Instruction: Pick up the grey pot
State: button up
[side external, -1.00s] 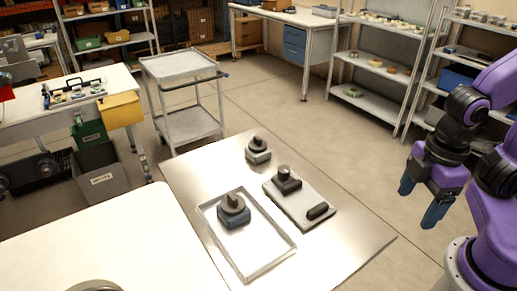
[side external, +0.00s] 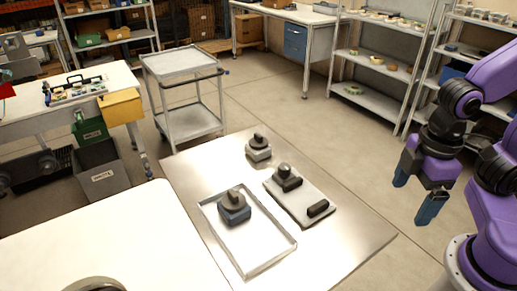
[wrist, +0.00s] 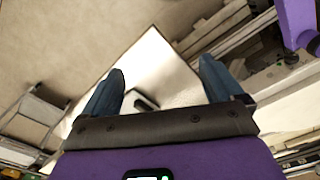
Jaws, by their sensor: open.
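A small grey block-like piece with a dark knob on top (side external: 258,148) stands upright at the back of the metal table; it looks like the grey pot. A similar piece with a blue base (side external: 234,208) stands in a shallow metal tray (side external: 270,267). My gripper (side external: 416,195) is off the right side of the table, raised, with its blue fingers apart and nothing between them. In the wrist view my gripper (wrist: 163,68) is also open and empty. The grey pot cannot be made out in the wrist view.
A light plate (side external: 303,201) with a dark knob (side external: 287,179) and a dark bar (side external: 318,208) lies right of the tray. The table's right front (side external: 355,240) is bare. A white table (side external: 130,235) is at left, a wheeled cart (side external: 190,122) behind.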

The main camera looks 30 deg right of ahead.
jog(key=w+a+r+m, duration=0.4)
jog(key=w+a+m, duration=0.3)
jog(key=w, duration=0.3)
notch_tip(320, 180, up, 6)
jog(key=m, duration=2.3)
send_over(258, 134)
notch_tip(258, 134, down, 17)
jog(key=shift+s+f, duration=0.15)
jog(key=shift+c, duration=0.3)
jog(key=c, duration=1.5)
jog(key=shift+o, duration=0.2)
